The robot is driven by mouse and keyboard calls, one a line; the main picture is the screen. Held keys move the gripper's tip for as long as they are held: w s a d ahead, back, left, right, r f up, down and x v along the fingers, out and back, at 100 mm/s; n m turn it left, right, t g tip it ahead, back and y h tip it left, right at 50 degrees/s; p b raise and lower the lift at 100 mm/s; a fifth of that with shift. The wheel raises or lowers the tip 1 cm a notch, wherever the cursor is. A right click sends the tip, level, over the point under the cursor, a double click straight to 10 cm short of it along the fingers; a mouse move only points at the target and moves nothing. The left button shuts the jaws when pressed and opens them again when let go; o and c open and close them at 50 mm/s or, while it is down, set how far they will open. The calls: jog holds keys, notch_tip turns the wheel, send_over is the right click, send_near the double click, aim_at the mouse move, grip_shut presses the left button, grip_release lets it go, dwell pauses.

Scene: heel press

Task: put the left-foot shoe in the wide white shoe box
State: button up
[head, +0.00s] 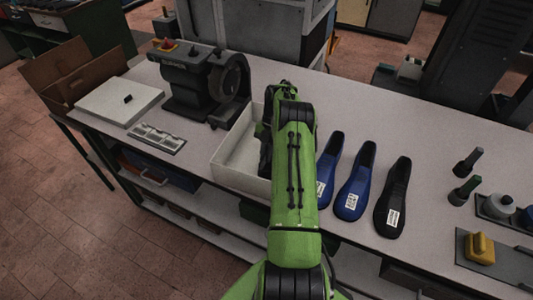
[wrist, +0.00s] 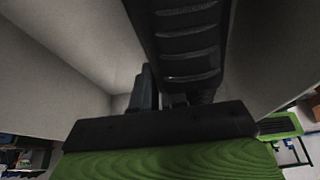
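The white shoe box (head: 228,160) stands open on the bench, left of centre in the head view. My gripper is down at the box, mostly hidden behind my green arm there. In the wrist view pale box walls (wrist: 60,60) rise on both sides. A black shoe with a ribbed sole (wrist: 185,45) is close to the camera, between those walls, its lower end by my fingers (wrist: 165,98). The shoe hides part of the fingers, so their grip on it is unclear. In the head view a dark piece (head: 265,155) shows inside the box beside my arm.
Two blue shoes, one (head: 355,182) clear and one (head: 328,165) partly behind my arm, and a black shoe (head: 394,197) lie right of the box. A grey machine with a wheel (head: 200,85) stands left behind it. A flat white panel (head: 117,100) lies farther left.

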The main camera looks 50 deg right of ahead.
jog(key=o, duration=0.3)
jog(key=shift+o, duration=0.2)
jog(key=shift+r, duration=0.1)
